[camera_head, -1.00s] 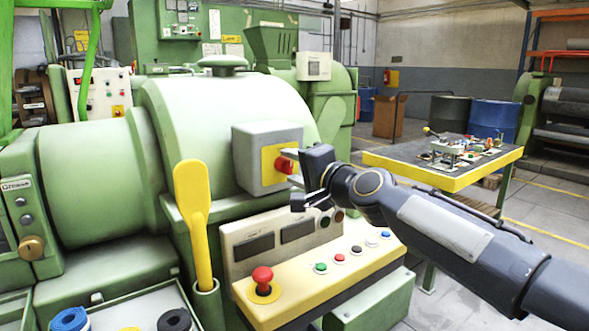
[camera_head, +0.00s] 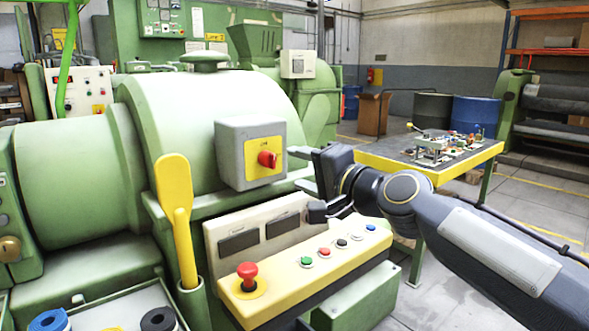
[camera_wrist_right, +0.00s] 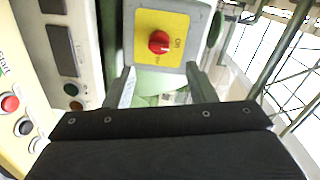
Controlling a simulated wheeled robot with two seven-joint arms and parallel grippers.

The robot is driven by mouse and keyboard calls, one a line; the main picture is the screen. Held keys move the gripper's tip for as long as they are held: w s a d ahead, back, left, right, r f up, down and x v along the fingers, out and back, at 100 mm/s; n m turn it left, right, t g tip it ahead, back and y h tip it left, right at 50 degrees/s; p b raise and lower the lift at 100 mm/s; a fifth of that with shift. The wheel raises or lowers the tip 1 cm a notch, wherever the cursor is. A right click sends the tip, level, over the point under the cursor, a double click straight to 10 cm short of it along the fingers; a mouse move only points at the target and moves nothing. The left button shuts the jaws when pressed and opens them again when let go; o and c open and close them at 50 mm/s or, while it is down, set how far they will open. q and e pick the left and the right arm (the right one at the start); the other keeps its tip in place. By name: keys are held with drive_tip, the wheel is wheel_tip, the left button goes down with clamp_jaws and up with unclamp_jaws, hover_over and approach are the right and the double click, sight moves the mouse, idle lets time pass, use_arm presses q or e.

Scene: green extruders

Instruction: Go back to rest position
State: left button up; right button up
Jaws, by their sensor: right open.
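My right gripper (camera_head: 306,187) is open and empty, to the right of the grey switch box on the green extruder (camera_head: 215,105). The red rotary knob (camera_head: 267,159) sits on the box's yellow plate and is apart from the fingers. In the right wrist view, the knob (camera_wrist_right: 159,42) shows beyond the two spread fingers (camera_wrist_right: 158,90), with nothing between them. My left gripper is not in view.
Below is a yellow-edged control panel (camera_head: 300,285) with a red emergency button (camera_head: 247,275) and several small buttons. A yellow paddle (camera_head: 178,215) stands in a green holder at left. A yellow-edged table (camera_head: 405,171) with parts stands behind my right arm.

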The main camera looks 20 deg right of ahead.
drive_tip(key=shift+f, duration=0.1)
idle(0.3)
drive_tip(key=s+f+n+g+h, duration=0.2)
drive_tip(key=s+f+n+g, duration=0.85)
drive_tip(key=s+f, duration=1.95)
wheel_tip(320, 180, up, 15)
drive_tip(key=w+p, duration=0.2)
drive_tip(key=p, duration=1.6)
drive_tip(key=shift+w+d+r, duration=0.2)
drive_tip(key=shift+d, duration=0.05)
drive_tip(key=shift+m, duration=0.25)
drive_tip(key=shift+c, duration=0.2)
